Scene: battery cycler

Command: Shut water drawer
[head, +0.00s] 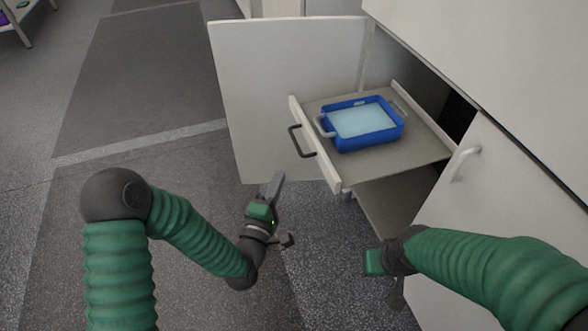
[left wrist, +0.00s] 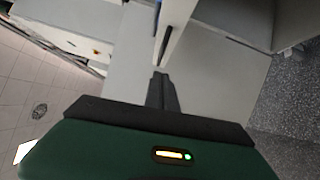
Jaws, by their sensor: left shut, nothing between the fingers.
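The water drawer (head: 313,172) is pulled out of the white cabinet, with its dark bar handle (head: 300,142) on the front panel. A blue tub (head: 367,141) of pale blue water sits on the drawer's shelf. My left gripper (head: 277,180) is shut and empty, in front of and below the drawer front, apart from the handle. In the left wrist view its fingers (left wrist: 161,90) are together, pointing at pale panels. My right gripper (head: 395,290) is low beside the cabinet, at the lower right; its fingers are mostly hidden by its own body.
An open white cabinet door (head: 262,95) stands left of the drawer. A lower shelf (head: 395,205) shows beneath the drawer. The grey floor (head: 130,110) at the left is clear.

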